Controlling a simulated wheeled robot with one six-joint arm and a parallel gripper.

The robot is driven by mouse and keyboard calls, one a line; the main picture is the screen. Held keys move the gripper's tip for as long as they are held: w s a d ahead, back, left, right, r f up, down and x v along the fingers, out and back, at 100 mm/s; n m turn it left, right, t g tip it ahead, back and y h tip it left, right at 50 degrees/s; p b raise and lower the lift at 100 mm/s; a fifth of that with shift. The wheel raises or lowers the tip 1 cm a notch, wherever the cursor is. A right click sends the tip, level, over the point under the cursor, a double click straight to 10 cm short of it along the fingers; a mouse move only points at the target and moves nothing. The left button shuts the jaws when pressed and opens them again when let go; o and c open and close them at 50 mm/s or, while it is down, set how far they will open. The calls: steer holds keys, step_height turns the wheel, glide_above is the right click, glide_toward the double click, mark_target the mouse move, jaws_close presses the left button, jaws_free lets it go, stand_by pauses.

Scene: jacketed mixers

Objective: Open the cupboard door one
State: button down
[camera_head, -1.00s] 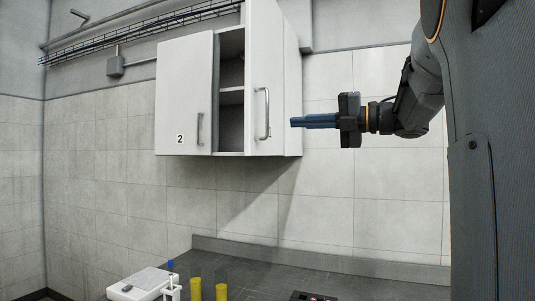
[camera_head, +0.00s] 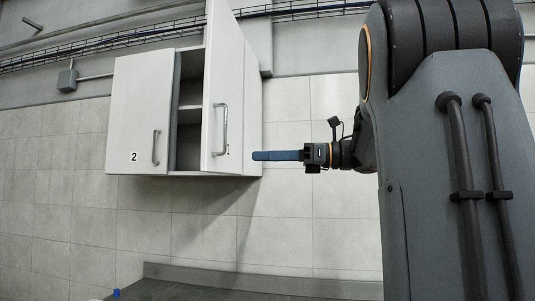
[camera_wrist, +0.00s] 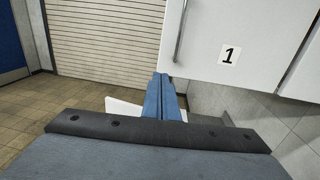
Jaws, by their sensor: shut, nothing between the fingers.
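Cupboard door one (camera_head: 228,85) stands partly open, swung out from the wall cupboard, with shelves visible behind its left edge. Its upright bar handle (camera_head: 222,130) is on the front face. In the wrist view, door one (camera_wrist: 260,30) shows its "1" label and its handle (camera_wrist: 181,30) near the left edge. My gripper (camera_head: 256,156) is shut and empty, with its blue fingers pointing left. In the head view it overlaps the cupboard's lower right corner, right of and below the handle. In the wrist view the fingertips (camera_wrist: 161,78) are below the handle, apart from it.
Door two (camera_head: 138,115) is shut, left of the opening. A grey worktop (camera_head: 190,290) runs below, with a blue-topped item (camera_head: 116,293) on it. The wrist view shows a roller shutter (camera_wrist: 105,40) and a blue door (camera_wrist: 12,45) beyond open floor.

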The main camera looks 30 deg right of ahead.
steer(key=p, duration=0.4)
glide_toward(207, 157)
steer(key=x, duration=0.4)
steer(key=shift+w+a, duration=0.3)
steer(key=shift+w, duration=0.05)
